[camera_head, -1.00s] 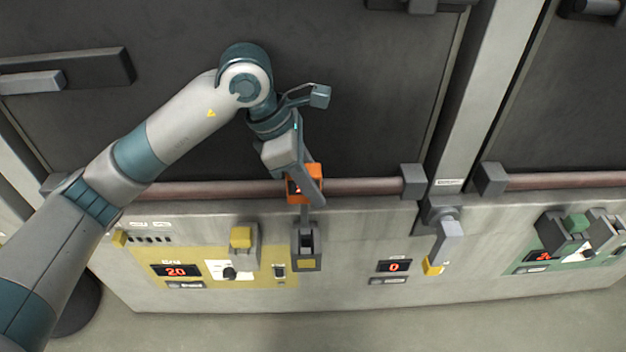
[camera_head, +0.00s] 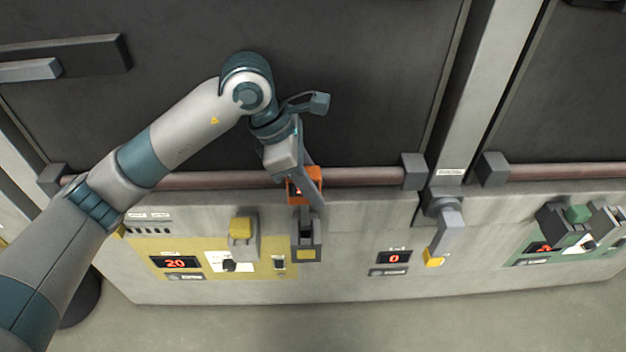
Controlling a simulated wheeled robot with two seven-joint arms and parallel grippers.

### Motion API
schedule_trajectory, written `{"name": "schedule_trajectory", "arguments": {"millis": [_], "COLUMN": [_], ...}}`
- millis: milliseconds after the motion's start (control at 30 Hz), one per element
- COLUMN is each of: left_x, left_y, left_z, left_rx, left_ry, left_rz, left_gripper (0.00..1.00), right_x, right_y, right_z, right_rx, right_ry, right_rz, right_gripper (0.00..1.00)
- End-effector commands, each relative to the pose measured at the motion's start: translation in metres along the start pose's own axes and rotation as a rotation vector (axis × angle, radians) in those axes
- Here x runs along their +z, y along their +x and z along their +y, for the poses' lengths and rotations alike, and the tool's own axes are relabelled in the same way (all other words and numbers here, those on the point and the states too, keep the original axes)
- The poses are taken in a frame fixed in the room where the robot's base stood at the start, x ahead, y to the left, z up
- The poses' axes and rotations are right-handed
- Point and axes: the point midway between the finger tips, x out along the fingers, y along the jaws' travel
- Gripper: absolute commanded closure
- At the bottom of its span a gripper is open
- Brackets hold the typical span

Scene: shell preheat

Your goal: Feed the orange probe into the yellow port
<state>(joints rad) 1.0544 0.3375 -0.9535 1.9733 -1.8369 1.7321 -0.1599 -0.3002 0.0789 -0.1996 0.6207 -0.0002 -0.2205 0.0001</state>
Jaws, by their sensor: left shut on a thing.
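The orange probe (camera_head: 296,184) is an orange block with a dark face and a thin grey tip pointing down. My left gripper (camera_head: 306,186) is shut on it, and a grey finger covers part of its right side. The probe's tip reaches down to the top of a grey socket with a yellow patch, the yellow port (camera_head: 306,254), at the right edge of the yellow panel. The tip appears at or just inside the opening; how deep I cannot tell. My right gripper is out of view.
The yellow panel (camera_head: 208,268) has a display reading 20, a black knob and a yellow-topped block (camera_head: 241,229). A red-brown rail (camera_head: 360,176) runs behind the probe. To the right are a display reading 0 (camera_head: 394,258), a grey lever with a yellow end (camera_head: 448,237) and a green panel (camera_head: 535,252).

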Motion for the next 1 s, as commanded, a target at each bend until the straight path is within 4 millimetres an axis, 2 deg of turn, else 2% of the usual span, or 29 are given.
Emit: {"name": "schedule_trajectory", "arguments": {"millis": [433,1000], "left_x": [-0.009,-0.020], "left_y": [0.021,0.046], "left_z": [0.000,0.000], "left_rx": [0.000,0.002], "left_ry": [-0.001,0.000], "left_rz": [0.000,0.000], "left_gripper": [0.98,0.98], "right_x": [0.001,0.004], "right_y": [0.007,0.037], "right_z": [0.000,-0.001], "right_rx": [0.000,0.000], "right_ry": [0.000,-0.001], "right_rz": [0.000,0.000], "right_gripper": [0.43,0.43]}}
